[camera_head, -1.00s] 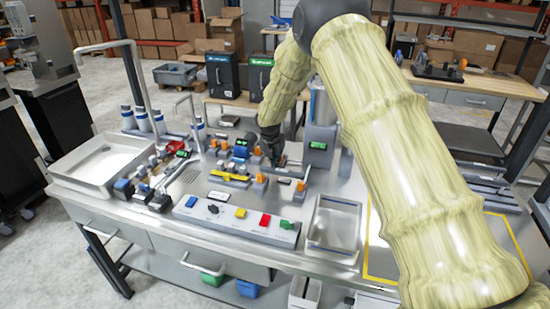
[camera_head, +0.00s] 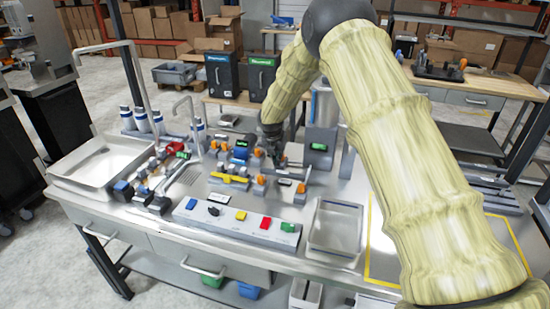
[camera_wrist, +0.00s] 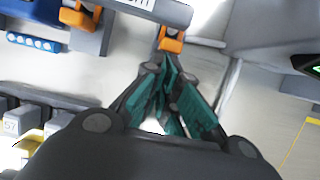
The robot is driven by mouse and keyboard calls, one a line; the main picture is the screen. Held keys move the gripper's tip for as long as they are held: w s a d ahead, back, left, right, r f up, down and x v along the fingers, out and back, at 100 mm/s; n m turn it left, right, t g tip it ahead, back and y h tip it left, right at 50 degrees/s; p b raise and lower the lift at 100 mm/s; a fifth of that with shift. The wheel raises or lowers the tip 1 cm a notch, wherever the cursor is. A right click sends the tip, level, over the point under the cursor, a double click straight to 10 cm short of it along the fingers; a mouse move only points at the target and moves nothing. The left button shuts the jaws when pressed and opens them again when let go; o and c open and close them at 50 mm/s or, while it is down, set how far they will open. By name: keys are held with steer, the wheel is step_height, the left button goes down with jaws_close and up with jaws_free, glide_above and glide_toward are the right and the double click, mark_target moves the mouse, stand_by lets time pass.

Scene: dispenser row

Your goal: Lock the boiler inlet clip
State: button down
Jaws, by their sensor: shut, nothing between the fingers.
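My gripper (camera_wrist: 168,62) is shut and empty, its green-padded fingers together and pointing at an orange clip (camera_wrist: 171,40) on the end of a grey block. The fingertips are just short of this clip in the wrist view; whether they touch it I cannot tell. A second orange clip (camera_wrist: 80,15) sits on a block to the left. In the head view my gripper (camera_head: 275,157) is low over the fittings at the back of the bench, close to an orange clip (camera_head: 258,153). No label shows which clip is the boiler inlet clip.
A grey box with a green display (camera_head: 318,146) stands right of my gripper. A yellow-handled fitting (camera_head: 228,178) and a button panel (camera_head: 235,222) lie in front. A metal tray (camera_head: 335,228) is at the front right. A tall tap rises at the left.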

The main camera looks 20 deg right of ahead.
steer(key=shift+d+r+p, duration=0.15)
steer(key=shift+r+p, duration=0.45)
steer(key=shift+r, duration=0.2)
steer(key=a+p+v, duration=0.1)
steer(key=p+v, duration=0.4)
steer(key=v, duration=0.3)
steer(key=shift+s, duration=0.15)
steer(key=shift+r, duration=0.1)
